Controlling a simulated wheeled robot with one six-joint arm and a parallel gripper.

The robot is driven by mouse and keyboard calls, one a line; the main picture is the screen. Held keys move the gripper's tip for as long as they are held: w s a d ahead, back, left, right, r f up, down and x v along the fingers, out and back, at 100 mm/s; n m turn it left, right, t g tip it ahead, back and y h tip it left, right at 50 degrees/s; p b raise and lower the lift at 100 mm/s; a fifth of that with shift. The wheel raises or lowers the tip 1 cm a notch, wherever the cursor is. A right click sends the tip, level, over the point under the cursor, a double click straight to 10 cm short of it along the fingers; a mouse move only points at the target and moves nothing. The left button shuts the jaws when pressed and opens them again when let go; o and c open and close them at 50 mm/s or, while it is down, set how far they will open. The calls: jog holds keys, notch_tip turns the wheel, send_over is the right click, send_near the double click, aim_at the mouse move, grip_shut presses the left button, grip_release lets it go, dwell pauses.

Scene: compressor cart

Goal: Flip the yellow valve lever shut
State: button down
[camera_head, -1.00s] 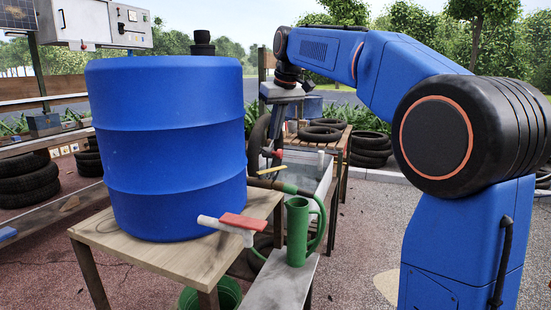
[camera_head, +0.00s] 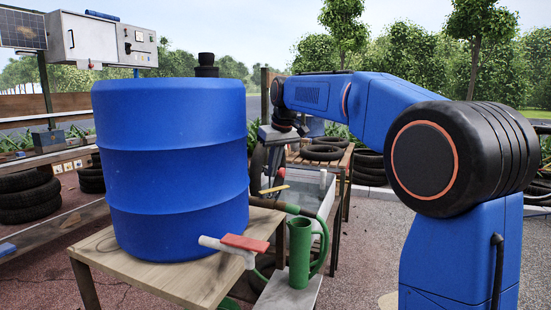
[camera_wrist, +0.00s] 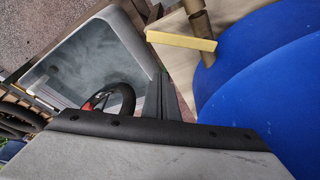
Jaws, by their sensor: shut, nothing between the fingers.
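The yellow valve lever (camera_head: 273,189) sits by the pipe at the right side of the blue barrel (camera_head: 175,170). In the wrist view the lever (camera_wrist: 181,40) lies roughly crosswise over a brass-coloured pipe (camera_wrist: 198,18) that comes out of the barrel (camera_wrist: 265,95). My gripper (camera_head: 271,178) points down close to the lever in the head view. In the wrist view its shut, empty fingers (camera_wrist: 161,78) are to the left of and below the lever, with a visible gap. The fingertips are small and partly hard to make out in the head view.
A red-handled tap (camera_head: 245,243) sticks out from the barrel's front. A green watering can (camera_head: 300,255) stands on a low bench to its right. A grey basin (camera_wrist: 60,50) lies left of the fingers in the wrist view. Tyres (camera_head: 322,153) lie on a table behind.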

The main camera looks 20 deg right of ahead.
aim_at(283, 187)
jog(key=shift+s+d+f, duration=0.25)
jog(key=shift+s+f, duration=0.45)
jog(key=shift+s, duration=0.05)
jog(key=shift+s+d+f, duration=0.25)
jog(key=shift+s+f, duration=0.4)
jog(key=shift+s, duration=0.05)
jog(key=shift+s+d+m, duration=0.15)
jog(key=shift+s+m, duration=0.2)
jog(key=shift+m, duration=0.25)
jog(key=m, duration=0.1)
jog(key=s+m+h, duration=0.1)
jog(key=s+m, duration=0.1)
jog(key=shift+d+m+h, duration=0.25)
jog(key=shift+m+h, duration=0.05)
jog(key=s+m, duration=0.1)
jog(key=m, duration=0.1)
jog(key=s+m+h, duration=0.1)
jog(key=shift+s+m, duration=0.3)
jog(key=shift+m, duration=0.1)
jog(key=shift+w+a, duration=0.15)
